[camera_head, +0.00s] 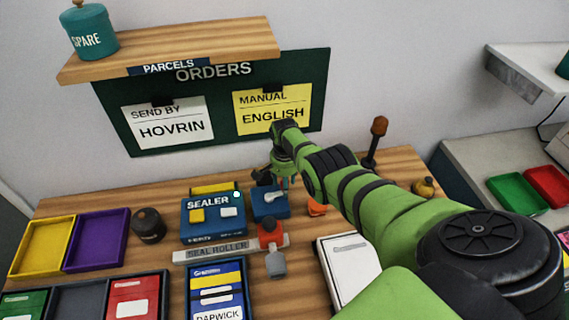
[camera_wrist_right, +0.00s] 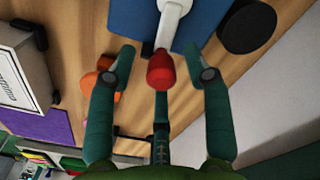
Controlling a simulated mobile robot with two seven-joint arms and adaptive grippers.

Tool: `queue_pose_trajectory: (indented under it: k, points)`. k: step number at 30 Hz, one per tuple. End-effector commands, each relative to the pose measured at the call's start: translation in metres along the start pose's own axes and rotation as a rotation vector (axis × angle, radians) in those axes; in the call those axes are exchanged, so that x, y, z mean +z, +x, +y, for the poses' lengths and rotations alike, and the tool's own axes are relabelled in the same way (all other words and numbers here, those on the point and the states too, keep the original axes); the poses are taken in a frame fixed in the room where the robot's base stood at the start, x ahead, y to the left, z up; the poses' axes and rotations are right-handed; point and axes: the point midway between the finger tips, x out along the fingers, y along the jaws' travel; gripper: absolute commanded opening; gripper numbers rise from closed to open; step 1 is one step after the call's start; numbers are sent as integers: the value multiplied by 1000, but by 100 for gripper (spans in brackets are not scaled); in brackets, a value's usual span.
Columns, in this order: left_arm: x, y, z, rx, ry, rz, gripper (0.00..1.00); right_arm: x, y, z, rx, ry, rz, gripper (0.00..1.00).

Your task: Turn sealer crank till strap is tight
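The blue sealer (camera_head: 212,222), with "SEALER" on its face, sits mid-bench. A smaller blue block (camera_head: 270,209) with a short pale crank stands just right of it. In the right wrist view the white crank (camera_wrist_right: 172,20) ends in a red knob (camera_wrist_right: 160,72) and has a blue surface (camera_wrist_right: 135,20) behind it. My right gripper (camera_head: 285,180) is over the block. In the wrist view its two teal fingers (camera_wrist_right: 166,68) are apart, with the knob between them and visible gaps on both sides. I cannot make out the strap. My left gripper is not in view.
A red-topped seal roller (camera_head: 270,237) stands in front of the block. An orange piece (camera_head: 317,207) lies to its right. A dark round pot (camera_head: 149,226), yellow tray (camera_head: 42,247) and purple tray (camera_head: 97,241) stand left. A shelf (camera_head: 170,52) overhangs the back.

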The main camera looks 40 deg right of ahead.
Motion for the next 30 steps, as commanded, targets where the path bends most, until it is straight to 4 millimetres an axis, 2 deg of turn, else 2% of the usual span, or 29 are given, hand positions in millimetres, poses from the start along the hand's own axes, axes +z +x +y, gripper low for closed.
queue_pose_trajectory:
  k: [8,17,30]
  points:
    - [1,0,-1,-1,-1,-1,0,-2,-5,-2,-5,1,4,50]
    - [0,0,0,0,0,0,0,-2,-28,-1,-4,0,5,50]
    - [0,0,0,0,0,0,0,-1,-105,-1,-3,1,2,50]
